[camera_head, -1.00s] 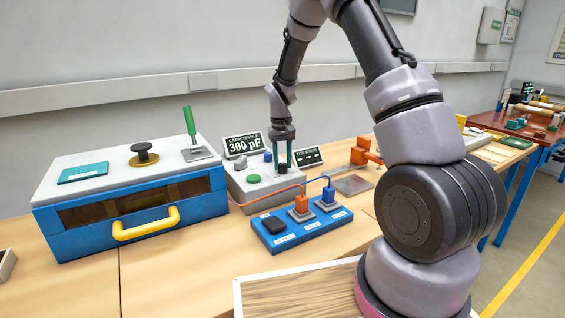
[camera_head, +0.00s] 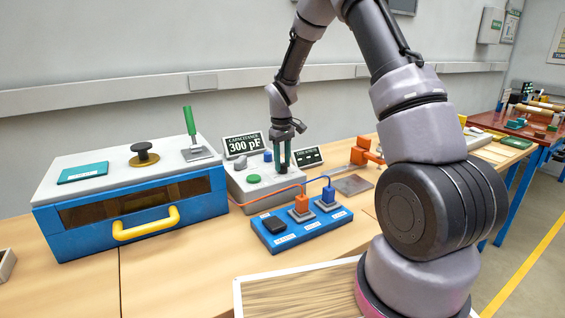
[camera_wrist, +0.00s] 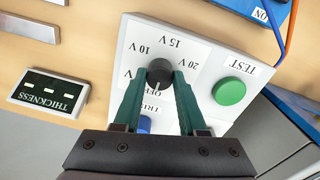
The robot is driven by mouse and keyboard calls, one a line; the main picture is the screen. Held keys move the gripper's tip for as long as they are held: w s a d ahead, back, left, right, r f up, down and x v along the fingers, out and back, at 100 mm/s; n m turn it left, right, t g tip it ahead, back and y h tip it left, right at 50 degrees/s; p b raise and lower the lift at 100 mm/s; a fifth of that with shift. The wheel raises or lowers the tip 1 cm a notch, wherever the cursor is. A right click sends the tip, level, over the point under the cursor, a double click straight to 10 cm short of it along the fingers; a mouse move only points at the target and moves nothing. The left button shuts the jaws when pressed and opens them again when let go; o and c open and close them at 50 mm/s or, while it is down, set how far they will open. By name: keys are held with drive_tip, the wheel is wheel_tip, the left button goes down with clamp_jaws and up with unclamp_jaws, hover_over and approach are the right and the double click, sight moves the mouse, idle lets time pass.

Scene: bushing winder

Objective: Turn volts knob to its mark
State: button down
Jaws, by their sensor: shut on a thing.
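The volts knob (camera_wrist: 159,72) is a round black dial on the grey-white tester box (camera_wrist: 200,45). Labels 10 V, 15 V, 20 V and OFF stand around it, and one more V label at the left is partly hidden. A white line on the knob faces the OFF label, towards my gripper's base. My gripper (camera_wrist: 158,80) has its green fingers on both sides of the knob and is shut on it.
A green TEST button (camera_wrist: 229,91) and a partly hidden blue button (camera_wrist: 145,124) are near the fingers. The THICKNESS display (camera_wrist: 52,92) shows dashes; the capacitance display (camera_head: 244,144) reads 300 pF. A blue terminal block (camera_head: 300,232) with wires stands in front.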

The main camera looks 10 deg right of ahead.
sight(282, 164)
drive_tip(key=shift+c, duration=2.3)
unclamp_jaws()
wheel_tip(282, 164, up, 11)
drive_tip(key=shift+s+a, duration=0.1)
drive_tip(key=s+d+r+m+t+y, duration=0.1)
drive_tip(key=s+d+r+m+t, duration=0.25)
drive_tip(key=s+r, duration=1)
drive_tip(key=s+d+r+m+t, duration=0.1)
drive_tip(key=s+r+m, duration=0.2)
drive_tip(key=s, duration=0.5)
drive_tip(key=s+d+r+m+t+y, duration=0.1)
drive_tip(key=s+r+m+t, duration=0.1)
drive_tip(key=s, duration=0.6)
drive_tip(key=shift+s+d+r+m, duration=0.15)
drive_tip(key=shift+d+r+m, duration=0.05)
drive_tip(key=shift+r+m, duration=0.7)
